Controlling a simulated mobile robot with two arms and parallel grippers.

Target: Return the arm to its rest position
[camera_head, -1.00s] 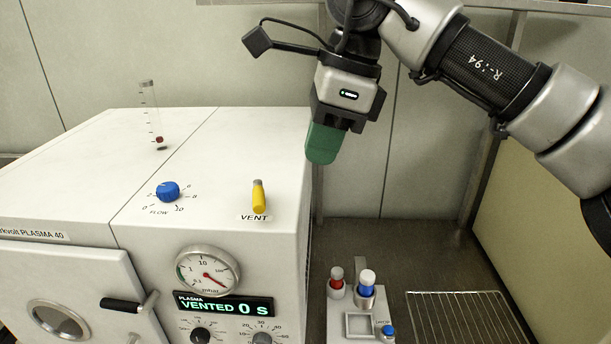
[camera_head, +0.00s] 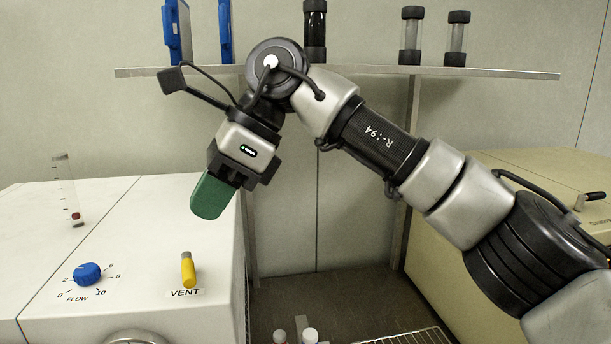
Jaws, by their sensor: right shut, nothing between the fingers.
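My right arm comes in from the right and is bent, with its wrist high in the middle of the view. My right gripper (camera_head: 210,196) has green fingers that are shut with nothing between them. It points down and to the left, in front of the wall and near the right edge of the white plasma machine (camera_head: 130,215). It looks clear of the machine's top. My left arm and gripper are not in view.
The machine top carries a blue flow knob (camera_head: 88,273), a yellow vent lever (camera_head: 188,270) and a flow tube (camera_head: 66,190). A shelf (camera_head: 480,72) with blue binders (camera_head: 177,30) and dark-capped tubes (camera_head: 411,36) is behind my arm. A beige box (camera_head: 550,175) stands at the right.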

